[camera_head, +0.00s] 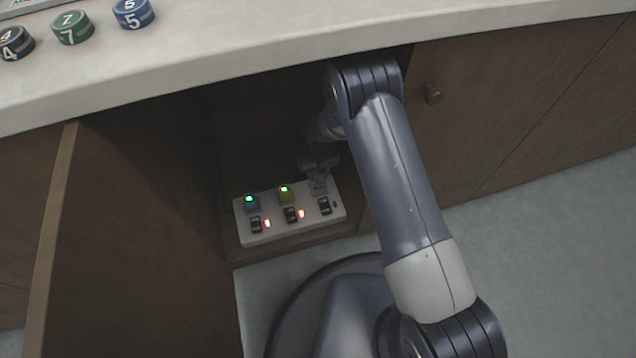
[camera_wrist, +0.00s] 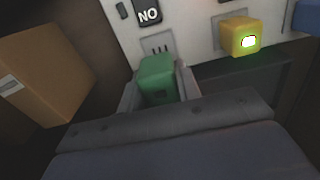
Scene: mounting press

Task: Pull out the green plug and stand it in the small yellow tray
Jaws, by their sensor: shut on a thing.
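The green plug (camera_wrist: 157,78) is between the two fingers of my gripper (camera_wrist: 158,88) in the wrist view, and the gripper is shut on it. The plug's small window is dark. Bare socket slots show just beyond the plug, so it looks clear of its socket (camera_wrist: 157,47). In the head view my gripper (camera_head: 319,166) is inside the open cabinet, just above the right-hand end of the white power strip (camera_head: 275,228); the green plug cannot be made out there. The small yellow tray is not seen in either view.
A yellow plug (camera_head: 284,191) and a blue plug (camera_head: 251,201), both with green lights, stand in the strip beside my gripper. An orange-brown box (camera_wrist: 40,75) is close on the left in the wrist view. The countertop (camera_head: 230,50) overhangs above; an open door (camera_head: 140,230) stands left.

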